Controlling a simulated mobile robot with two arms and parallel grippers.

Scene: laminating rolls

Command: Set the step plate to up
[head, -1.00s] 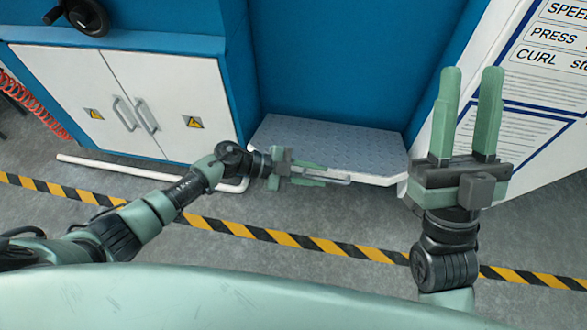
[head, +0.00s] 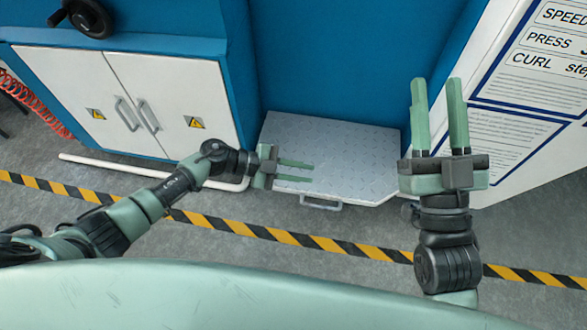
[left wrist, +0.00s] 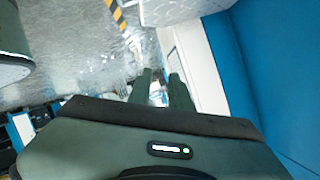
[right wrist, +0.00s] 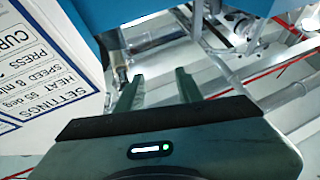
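The step plate (head: 345,150) is a grey tread-pattern panel at the foot of the blue machine in the head view. It slopes or lies with its front edge toward me. Its grey handle (head: 321,205) sticks out at the front edge. My left gripper (head: 312,172) is open and empty, over the plate's left part in the picture, behind and left of the handle and apart from it. My right gripper (head: 435,85) is open and empty, pointing up, right of the plate.
A white cabinet (head: 130,100) with two handles stands at left. A white pipe (head: 120,170) runs low before it. A white sign panel (head: 520,120) stands at right. Striped tape (head: 250,231) crosses the open floor in front.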

